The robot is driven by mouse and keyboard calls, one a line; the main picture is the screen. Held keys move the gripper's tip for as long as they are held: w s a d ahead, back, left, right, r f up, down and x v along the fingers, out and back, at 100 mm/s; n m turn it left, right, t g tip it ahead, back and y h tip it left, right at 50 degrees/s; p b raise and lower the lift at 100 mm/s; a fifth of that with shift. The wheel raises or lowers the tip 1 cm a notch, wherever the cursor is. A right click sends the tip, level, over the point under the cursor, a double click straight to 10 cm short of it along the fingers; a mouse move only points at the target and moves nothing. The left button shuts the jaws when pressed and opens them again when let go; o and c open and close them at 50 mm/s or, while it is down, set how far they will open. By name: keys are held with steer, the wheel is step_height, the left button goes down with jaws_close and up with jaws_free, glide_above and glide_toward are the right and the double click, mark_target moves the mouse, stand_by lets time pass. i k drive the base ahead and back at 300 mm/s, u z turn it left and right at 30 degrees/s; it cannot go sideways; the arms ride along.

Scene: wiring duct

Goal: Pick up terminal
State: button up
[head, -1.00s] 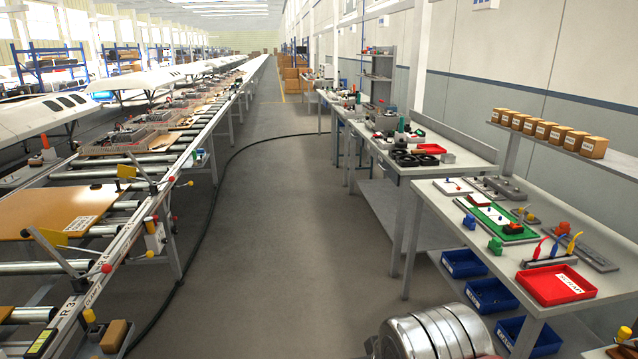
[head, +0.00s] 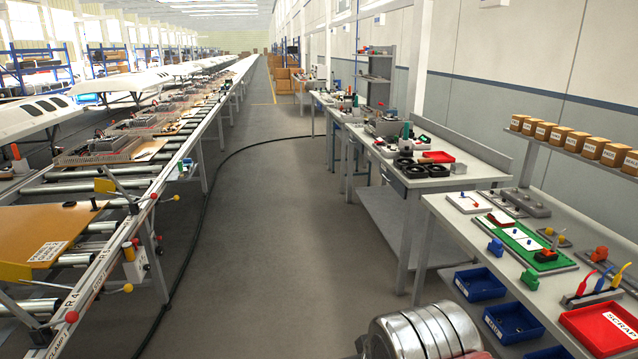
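On the right workbench (head: 455,215) several small coloured blocks may be terminals; I cannot tell which one is meant. An orange block (head: 600,254) stands toward the back right. A green board (head: 530,243) carries white areas and a dark part with an orange top (head: 547,256). All of these are small in view. My gripper is not in view; only a silver rounded part of my own body shows at the bottom edge.
A red SCRAP tray (head: 600,330) and a holder with red, blue and yellow tools (head: 592,297) are at the near right. Blue bins (head: 480,285) sit under the bench. A roller conveyor (head: 100,240) lines the left. A black cable (head: 205,220) crosses the otherwise clear aisle.

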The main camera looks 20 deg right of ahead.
mark_target(601, 253)
steer(key=z, duration=0.15)
steer(key=i, duration=1.4)
steer(key=z, duration=0.45)
steer(key=i, duration=0.75)
steer(key=z, duration=0.7)
steer(key=i, duration=0.65)
steer(key=z, duration=0.85)
steer(key=i, duration=0.9)
steer(key=z, duration=0.45)
